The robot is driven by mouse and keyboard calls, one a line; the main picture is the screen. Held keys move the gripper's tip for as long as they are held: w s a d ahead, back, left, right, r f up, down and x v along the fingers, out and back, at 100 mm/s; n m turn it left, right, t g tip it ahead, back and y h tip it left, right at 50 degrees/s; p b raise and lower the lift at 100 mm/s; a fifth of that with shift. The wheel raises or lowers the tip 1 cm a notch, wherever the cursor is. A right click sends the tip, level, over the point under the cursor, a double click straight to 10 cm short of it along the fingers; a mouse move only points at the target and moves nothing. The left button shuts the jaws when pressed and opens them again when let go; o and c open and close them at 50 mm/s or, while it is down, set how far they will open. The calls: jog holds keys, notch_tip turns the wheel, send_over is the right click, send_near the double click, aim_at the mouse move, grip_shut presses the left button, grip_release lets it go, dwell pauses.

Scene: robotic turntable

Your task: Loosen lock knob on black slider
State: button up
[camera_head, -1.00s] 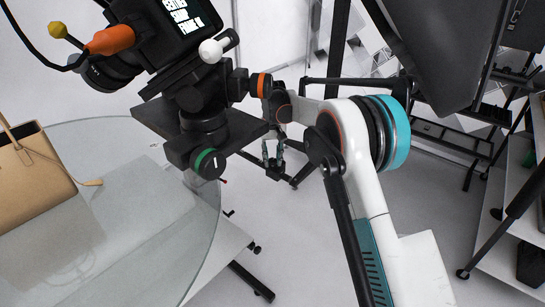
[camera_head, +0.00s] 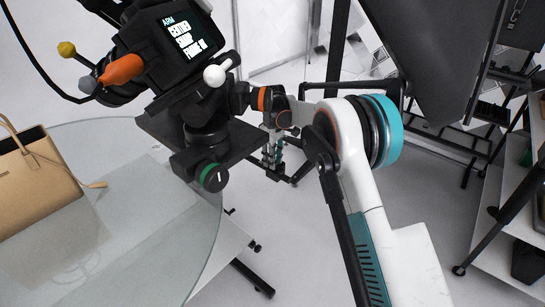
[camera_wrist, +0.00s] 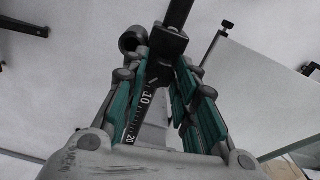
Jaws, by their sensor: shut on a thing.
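In the wrist view, the black slider (camera_wrist: 168,43) is a dark block on a dark bar with a white number scale, between my teal fingertips. My gripper (camera_wrist: 163,60) is shut on this dark part, one finger on each side. A round grey cylinder end (camera_wrist: 131,39) sits beside the left fingertip; I cannot tell whether it is the lock knob. In the head view, my gripper (camera_head: 272,152) points down by the right edge of the black plate (camera_head: 160,128). The slider and its knob cannot be made out there.
A camera rig with a screen (camera_head: 182,38) stands on the plate, with a green-ringed knob (camera_head: 213,177) at the front. A glass round table (camera_head: 130,235) with a tan bag (camera_head: 40,180) is at left. A large dark panel (camera_head: 440,50) hangs at right above my arm.

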jog(key=n, duration=0.4)
jog(key=shift+p, duration=0.4)
jog(key=shift+n, duration=1.9)
jog(key=o, duration=1.1)
jog(key=shift+r, duration=0.1)
notch_tip(320, 180, up, 12)
jog(key=shift+f, duration=0.1)
